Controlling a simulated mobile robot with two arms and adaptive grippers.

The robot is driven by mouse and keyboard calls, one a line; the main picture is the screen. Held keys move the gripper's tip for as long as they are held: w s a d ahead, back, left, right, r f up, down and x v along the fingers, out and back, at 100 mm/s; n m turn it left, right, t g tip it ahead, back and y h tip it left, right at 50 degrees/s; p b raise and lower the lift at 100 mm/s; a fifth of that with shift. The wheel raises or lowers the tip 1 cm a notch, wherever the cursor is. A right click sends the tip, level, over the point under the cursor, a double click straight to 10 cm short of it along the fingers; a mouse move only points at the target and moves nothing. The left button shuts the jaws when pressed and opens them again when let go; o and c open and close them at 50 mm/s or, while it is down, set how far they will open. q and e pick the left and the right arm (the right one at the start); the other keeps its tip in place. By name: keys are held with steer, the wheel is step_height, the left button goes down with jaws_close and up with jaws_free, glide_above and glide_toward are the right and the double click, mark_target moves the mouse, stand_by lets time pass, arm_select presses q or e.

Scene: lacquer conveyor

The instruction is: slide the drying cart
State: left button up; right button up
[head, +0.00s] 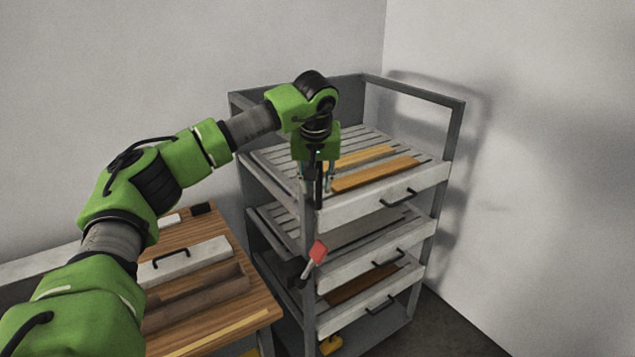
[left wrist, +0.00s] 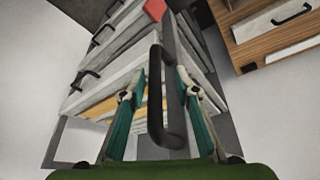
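The drying cart (head: 456,125) is a grey frame with stacked slatted trays, standing near the room's corner. A dark upright handle is on its near post; it shows in the left wrist view (left wrist: 157,105). My left gripper (head: 317,188) points down at this post, at the height of the top tray. In the left wrist view its teal fingers (left wrist: 160,80) stand apart on either side of the handle, with gaps visible. A red-tipped lever (head: 318,250) is lower on the same post. It also shows in the left wrist view (left wrist: 154,9). My right gripper is out of view.
A wooden table (head: 222,318) stands left of the cart, bearing a pale tray front with a black handle (head: 178,258) and a brown tray (head: 200,295). Orange-brown boards (head: 378,174) lie on the cart's top tray. Walls are close behind and right of the cart.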

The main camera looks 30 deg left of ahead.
arm_select(q)
steer(key=shift+d+r, duration=0.15)
steer(key=shift+r, duration=0.15)
steer(key=v, duration=1.1)
steer(key=shift+s, duration=0.25)
steer(key=shift+r, duration=0.15)
